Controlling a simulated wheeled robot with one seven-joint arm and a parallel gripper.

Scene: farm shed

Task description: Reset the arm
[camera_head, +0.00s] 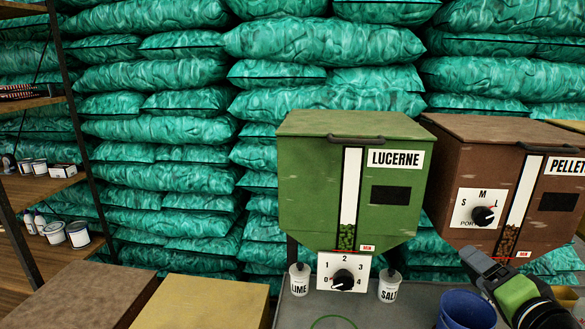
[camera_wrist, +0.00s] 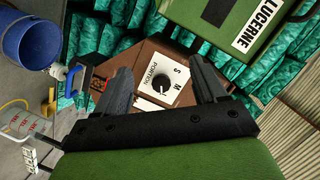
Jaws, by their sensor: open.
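My gripper (camera_head: 472,256) is at the lower right in the head view, in front of the brown pellet bin (camera_head: 463,150). In the wrist view my gripper (camera_wrist: 161,80) has its two dark fingers spread apart, with nothing held between them. The pellet bin's portion dial (camera_wrist: 160,84) shows between the fingers, apart from them. In the head view this dial (camera_head: 484,216) has a black knob on a white plate marked S, M and L. Part of the bin's front is hidden behind my gripper.
A green lucerne bin (camera_head: 300,200) with a numbered dial (camera_head: 342,280) stands left of the pellet bin. White lime (camera_head: 300,280) and salt (camera_head: 388,287) cups are below it. A blue bucket (camera_head: 465,312) is close left of my arm. Green sacks (camera_head: 160,130) fill the back.

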